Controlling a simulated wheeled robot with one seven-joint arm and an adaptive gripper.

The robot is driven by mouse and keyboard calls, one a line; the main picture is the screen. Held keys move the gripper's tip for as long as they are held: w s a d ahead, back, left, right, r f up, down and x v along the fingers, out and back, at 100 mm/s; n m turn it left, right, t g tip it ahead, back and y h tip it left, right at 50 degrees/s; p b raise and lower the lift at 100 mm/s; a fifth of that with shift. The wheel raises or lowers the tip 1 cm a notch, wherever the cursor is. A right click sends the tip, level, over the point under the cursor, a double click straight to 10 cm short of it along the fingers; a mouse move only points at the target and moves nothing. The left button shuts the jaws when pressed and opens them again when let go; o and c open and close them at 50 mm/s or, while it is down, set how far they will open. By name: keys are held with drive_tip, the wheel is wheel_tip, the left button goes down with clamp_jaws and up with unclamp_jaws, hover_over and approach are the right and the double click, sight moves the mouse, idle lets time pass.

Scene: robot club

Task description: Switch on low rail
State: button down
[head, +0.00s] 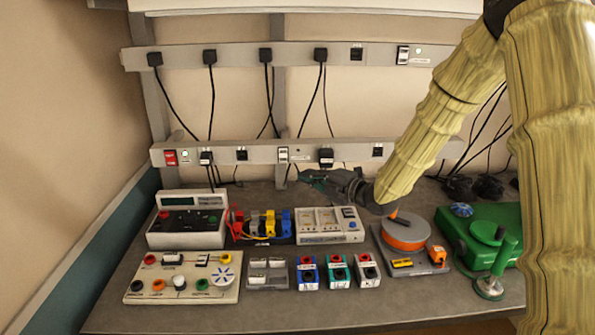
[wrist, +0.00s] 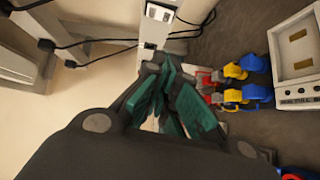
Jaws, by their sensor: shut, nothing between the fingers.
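The low rail (head: 225,156) is a grey strip on the wall just above the bench, with sockets, plugs and switches. A white rocker switch (head: 283,155) with a small label beside it sits near its middle. A red switch (head: 170,157) sits at its left end. My gripper (head: 308,176) is shut and empty, just below and right of the white switch and apart from it. In the wrist view, the teal fingers (wrist: 161,72) point toward the rail (wrist: 156,30), which carries a white fitting (wrist: 160,12). I cannot tell the rocker's position.
A high rail (head: 180,56) with hanging plug cords and its own white switch (head: 403,55) runs above. Below stand a power supply (head: 187,220), coloured connectors (head: 265,224), a grey-white device (head: 330,225) and an orange spool (head: 405,232). Cords hang between the rails.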

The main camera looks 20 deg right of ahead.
drive_tip(key=w+d+p+x, duration=0.1)
drive_tip(key=p+x, duration=0.4)
drive_tip(key=x, duration=0.7)
drive_tip(key=shift+w+d+f+p, duration=0.2)
drive_tip(key=shift+w+d+p, duration=0.1)
drive_tip(key=shift+d, duration=0.35)
drive_tip(key=shift+f, duration=0.1)
drive_tip(key=s+d+f+b, duration=0.1)
drive_tip(key=s+d+b, duration=0.3)
drive_tip(key=s+b, duration=0.4)
drive_tip(key=s, duration=0.4)
drive_tip(key=shift+f, duration=0.25)
idle(0.4)
